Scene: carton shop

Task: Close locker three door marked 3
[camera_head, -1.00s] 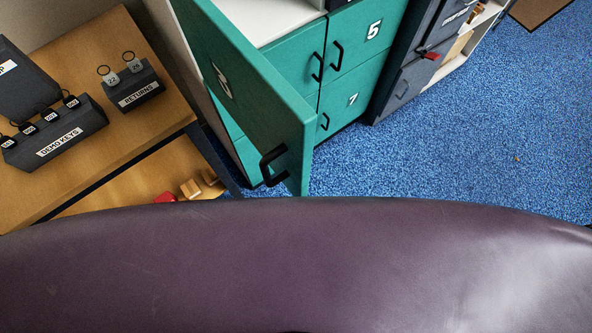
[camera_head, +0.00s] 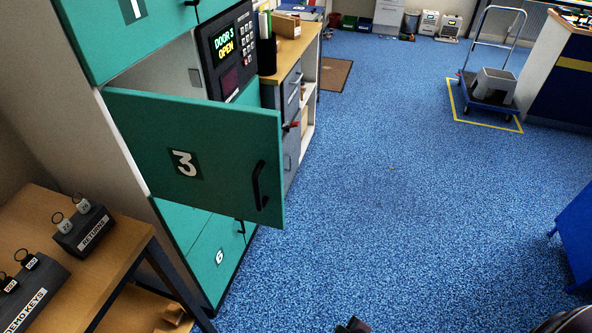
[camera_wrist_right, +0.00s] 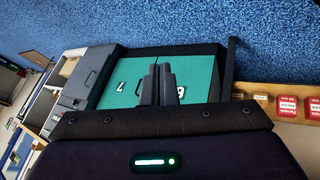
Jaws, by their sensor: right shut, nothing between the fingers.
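The teal locker door marked 3 (camera_head: 215,160) stands open, swung out from the locker bank. Its black handle (camera_head: 259,187) is near its free edge. Part of the pale compartment (camera_head: 165,72) shows above the door. The display (camera_head: 224,44) reads "DOOR 3 OPEN". My right gripper (camera_wrist_right: 161,82) is shut and empty in the right wrist view, apart from a teal surface with white marks (camera_wrist_right: 190,68) beyond it. A small dark part at the head view's bottom edge is too cut off to identify. My left gripper is not in view.
Door 1 (camera_head: 140,35) is above and door 6 (camera_head: 218,255) below. A wooden table (camera_head: 125,235) with a RETURNS holder (camera_head: 85,230) stands at left. A trolley (camera_head: 490,90) stands farther back.

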